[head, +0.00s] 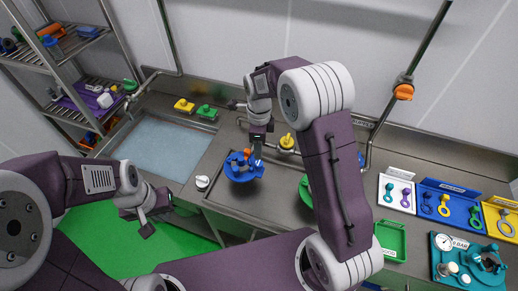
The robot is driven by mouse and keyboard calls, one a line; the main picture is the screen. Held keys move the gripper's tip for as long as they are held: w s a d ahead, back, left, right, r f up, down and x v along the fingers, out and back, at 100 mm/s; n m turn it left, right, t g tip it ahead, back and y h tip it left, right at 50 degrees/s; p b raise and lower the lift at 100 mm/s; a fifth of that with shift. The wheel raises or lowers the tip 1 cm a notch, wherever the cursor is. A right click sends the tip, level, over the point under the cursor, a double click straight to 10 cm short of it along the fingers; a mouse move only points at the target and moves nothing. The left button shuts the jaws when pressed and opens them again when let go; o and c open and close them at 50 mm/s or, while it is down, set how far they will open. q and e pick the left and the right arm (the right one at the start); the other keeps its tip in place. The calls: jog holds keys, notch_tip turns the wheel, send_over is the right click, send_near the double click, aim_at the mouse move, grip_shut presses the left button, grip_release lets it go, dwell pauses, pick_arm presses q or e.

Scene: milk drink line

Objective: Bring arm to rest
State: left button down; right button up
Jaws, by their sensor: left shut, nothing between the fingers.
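My left gripper (157,213) is at the lower left, over the green floor in front of the counter. It is shut and empty, apart from any object. My right arm arches over the middle of the counter. Its gripper (257,148) points down just behind a blue round part (241,172) with an orange piece (246,154) on top. Whether its fingers touch or hold the part I cannot tell, as the fingertips are small and partly hidden.
A water-filled sink (160,147) lies left on the steel counter. A white knob (202,182) is at the front edge. Green (389,240), blue (463,207) and teal (440,269) trays fill the right. A shelf rack (50,65) stands left. My right arm hides part of the counter.

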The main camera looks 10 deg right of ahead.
dwell(0.3)
jog(key=s+d+f+n+b, duration=0.2)
jog(key=s+n, duration=0.6)
jog(key=n, duration=0.3)
jog(key=s+d+f+n+t+b, duration=0.1)
jog(key=s+d+f+n+b, duration=0.1)
jog(key=s+n, duration=0.7)
jog(key=shift+s+d+f+n+b, duration=0.25)
jog(key=shift+f+n+b, duration=0.1)
jog(key=shift+n+b, duration=0.45)
